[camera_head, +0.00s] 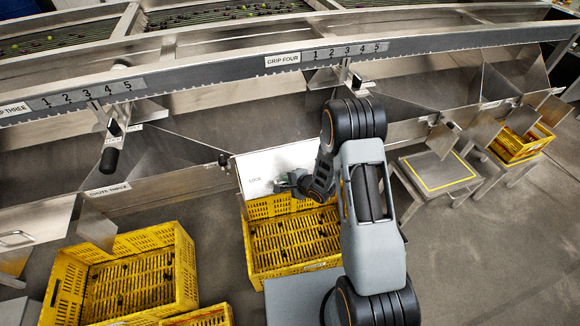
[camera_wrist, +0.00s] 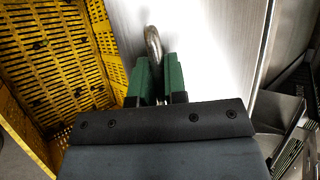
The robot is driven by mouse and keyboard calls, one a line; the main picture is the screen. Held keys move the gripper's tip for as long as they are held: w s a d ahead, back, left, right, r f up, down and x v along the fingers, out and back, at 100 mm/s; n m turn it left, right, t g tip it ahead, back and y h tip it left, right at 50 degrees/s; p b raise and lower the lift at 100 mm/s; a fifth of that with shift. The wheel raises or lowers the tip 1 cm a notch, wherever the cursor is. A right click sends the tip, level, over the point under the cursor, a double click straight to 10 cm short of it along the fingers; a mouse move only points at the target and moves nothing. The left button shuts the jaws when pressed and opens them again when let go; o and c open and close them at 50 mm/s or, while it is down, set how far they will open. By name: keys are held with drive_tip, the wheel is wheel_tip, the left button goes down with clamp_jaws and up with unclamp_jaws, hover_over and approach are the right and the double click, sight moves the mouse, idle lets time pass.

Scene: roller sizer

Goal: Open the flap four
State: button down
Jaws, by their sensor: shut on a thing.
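The flap (camera_head: 258,166) is a pale metal panel with a dark label reading something like "LOCK". It hangs below the "GRIP FOUR" scale (camera_head: 325,53), over the back of a yellow crate (camera_head: 262,262). My gripper (camera_head: 285,184) is at the flap's lower right part. In the wrist view, my gripper's green fingers (camera_wrist: 159,78) are shut on a curved metal handle (camera_wrist: 152,42) that stands out from the bright flap face (camera_wrist: 215,50). The fingers hide the lower part of the handle. I cannot tell exactly how far the flap is tilted.
The yellow crate also fills the left of the wrist view (camera_wrist: 55,60). Another yellow crate (camera_head: 185,265) stands left, below the "CHUTE THREE" label (camera_head: 107,190). A dark-gripped lever (camera_head: 109,158) hangs above. A yellow-edged stand (camera_head: 437,172) is at right. Floor at lower right is clear.

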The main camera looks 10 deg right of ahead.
wheel_tip(320, 180, up, 7)
drive_tip(key=s+g+p, duration=0.1)
drive_tip(key=g+p, duration=0.1)
drive_tip(key=p, duration=0.9)
drive_tip(key=shift+m+h+p, duration=0.3)
drive_tip(key=c, duration=1.2)
unclamp_jaws()
drive_tip(key=shift+s+d, duration=0.1)
drive_tip(key=p+v, duration=0.1)
drive_tip(key=v, duration=1.2)
drive_tip(key=shift+d+r+p, duration=0.15)
drive_tip(key=shift+r+p, duration=0.15)
drive_tip(key=shift+r, duration=0.15)
